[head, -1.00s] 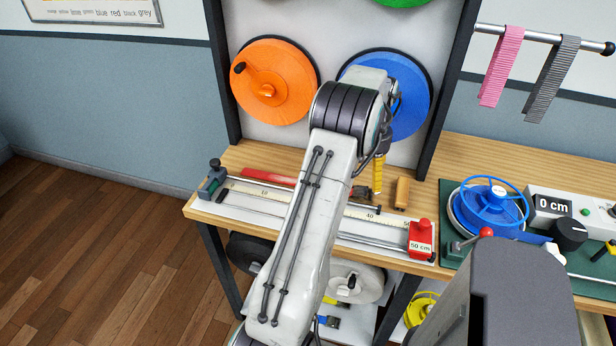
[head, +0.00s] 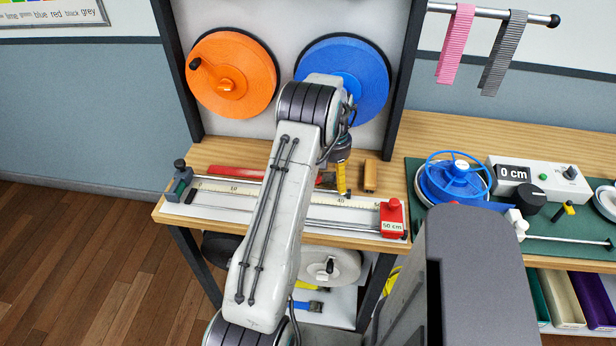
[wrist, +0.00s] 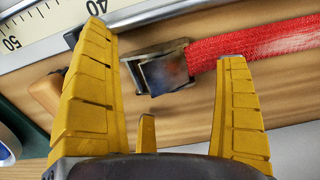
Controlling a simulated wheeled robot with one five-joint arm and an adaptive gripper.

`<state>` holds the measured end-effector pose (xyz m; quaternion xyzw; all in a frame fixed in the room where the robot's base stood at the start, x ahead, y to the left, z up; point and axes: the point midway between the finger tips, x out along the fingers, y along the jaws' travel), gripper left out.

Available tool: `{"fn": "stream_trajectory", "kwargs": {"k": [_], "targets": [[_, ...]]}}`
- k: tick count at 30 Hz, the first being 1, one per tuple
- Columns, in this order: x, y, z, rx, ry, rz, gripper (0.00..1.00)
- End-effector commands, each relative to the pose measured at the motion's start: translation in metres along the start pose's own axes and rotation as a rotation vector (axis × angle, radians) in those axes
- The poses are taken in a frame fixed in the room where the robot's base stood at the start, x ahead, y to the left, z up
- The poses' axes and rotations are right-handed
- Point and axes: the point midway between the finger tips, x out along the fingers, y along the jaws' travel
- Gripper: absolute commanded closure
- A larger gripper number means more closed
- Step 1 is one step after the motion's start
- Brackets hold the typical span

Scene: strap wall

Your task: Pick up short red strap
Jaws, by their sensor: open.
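The short red strap (head: 238,173) lies flat along the back of the wooden bench, behind the measuring rail; my arm hides its middle. In the wrist view its red webbing (wrist: 258,38) runs to the right from a dark metal buckle (wrist: 158,72). My gripper (wrist: 170,55) is open, with its yellow fingers on either side of the buckle end and nothing held between them. In the head view my gripper (head: 341,190) points down over the bench near the buckle end. I cannot tell the exact height of the fingertips above the strap.
The measuring rail (head: 230,199) with a red 50 cm stop (head: 392,218) runs along the bench front. A small wooden block (head: 370,175) stands close to the right of my gripper. Orange (head: 232,75) and blue spools (head: 368,75) hang behind; a blue-wheeled winder (head: 455,180) is at right.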

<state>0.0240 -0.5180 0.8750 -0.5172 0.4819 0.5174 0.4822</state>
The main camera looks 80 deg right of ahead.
Motion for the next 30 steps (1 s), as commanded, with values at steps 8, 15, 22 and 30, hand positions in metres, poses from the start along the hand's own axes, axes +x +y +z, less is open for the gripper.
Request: {"fn": "stream_trajectory", "kwargs": {"k": [8,15,22,30], "targets": [[0.0020,-0.0002,0.0001,0.000,0.000,0.000,0.08],[0.0016,-0.0002,0.0000,0.000,0.000,0.000,0.27],[0.0015,-0.0001,-0.0001,0.000,0.001,0.000,0.48],[0.0016,-0.0001,-0.0001,0.000,0.001,0.000,0.72]]}}
